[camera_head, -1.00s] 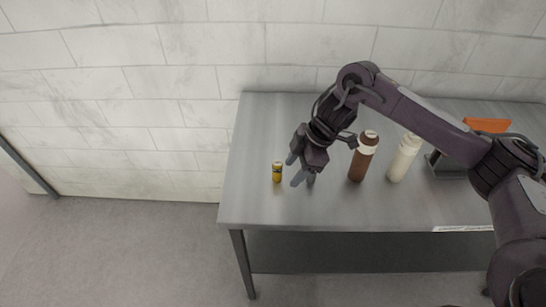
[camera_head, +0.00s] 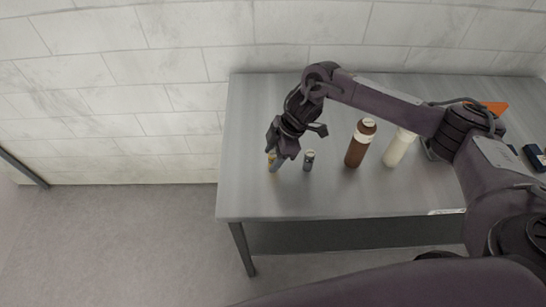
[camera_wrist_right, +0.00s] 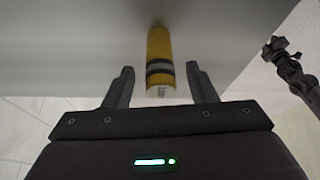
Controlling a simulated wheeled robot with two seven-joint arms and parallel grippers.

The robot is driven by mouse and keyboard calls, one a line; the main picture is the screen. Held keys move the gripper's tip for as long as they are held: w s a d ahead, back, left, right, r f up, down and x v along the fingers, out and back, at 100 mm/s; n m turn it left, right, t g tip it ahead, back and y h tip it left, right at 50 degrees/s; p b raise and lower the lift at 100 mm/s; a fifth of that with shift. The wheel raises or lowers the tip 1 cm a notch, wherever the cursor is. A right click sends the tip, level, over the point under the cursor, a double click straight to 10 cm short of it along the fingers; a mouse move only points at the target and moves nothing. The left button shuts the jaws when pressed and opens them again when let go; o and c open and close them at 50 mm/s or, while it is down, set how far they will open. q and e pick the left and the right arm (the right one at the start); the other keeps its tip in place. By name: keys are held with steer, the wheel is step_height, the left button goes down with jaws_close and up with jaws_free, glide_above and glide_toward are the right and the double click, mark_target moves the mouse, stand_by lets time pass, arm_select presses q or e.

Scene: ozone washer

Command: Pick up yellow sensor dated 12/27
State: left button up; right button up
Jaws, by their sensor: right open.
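The yellow sensor (camera_head: 271,158) is a small upright cylinder near the left part of the table, mostly hidden by my right gripper (camera_head: 274,162) in the head view. In the right wrist view the sensor (camera_wrist_right: 159,50) is yellow with a dark band and a pale end; its date cannot be read. My right gripper (camera_wrist_right: 160,86) is open, with a finger on each side of the sensor's near end and visible gaps. A dark jointed part at the right of the wrist view looks like my left gripper (camera_wrist_right: 282,52); its jaw state is unclear.
A small grey-blue cylinder (camera_head: 309,161) stands just right of my right gripper. A brown bottle (camera_head: 358,146) and a cream bottle (camera_head: 398,150) stand further right. An orange object (camera_head: 494,108) is at the back right. The table's (camera_head: 245,195) left front is clear.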

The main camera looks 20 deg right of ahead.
steer(key=c, duration=1.1)
arm_select(q)
steer(key=shift+w, duration=0.35)
arm_select(e)
steer(key=shift+o, duration=0.2)
steer(key=shift+r, duration=0.15)
